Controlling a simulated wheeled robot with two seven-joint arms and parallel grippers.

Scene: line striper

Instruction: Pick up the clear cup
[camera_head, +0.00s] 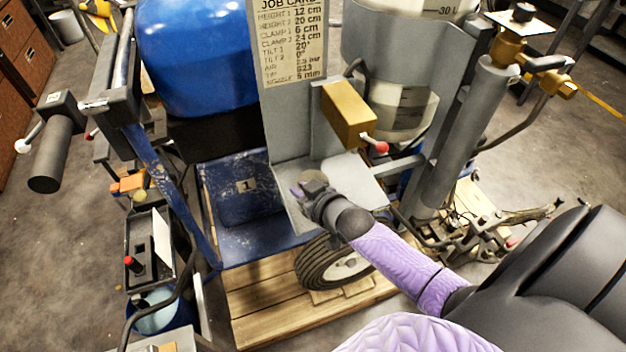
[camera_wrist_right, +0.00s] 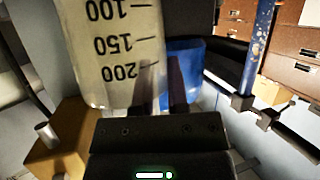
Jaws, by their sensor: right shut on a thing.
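The clear cup (camera_wrist_right: 112,45) fills the upper left of the right wrist view, close to the camera. It is see-through, pale yellowish, with black marks 100, 150 and 200. My right gripper (camera_wrist_right: 172,90) is shut on it at the cup's right side. One finger shows dimly through the cup wall. In the head view my right gripper (camera_head: 303,191) is over the grey shelf plate at the front of the machine. The cup is hard to make out there. My left gripper is not in view.
A brass-coloured block (camera_head: 348,115) with a red-knobbed lever is just above my right gripper. A blue tank (camera_head: 196,55), a white tank (camera_head: 405,50) and a job card (camera_head: 292,40) stand behind. A wheel (camera_head: 330,262) and wooden pallet (camera_head: 262,310) are below.

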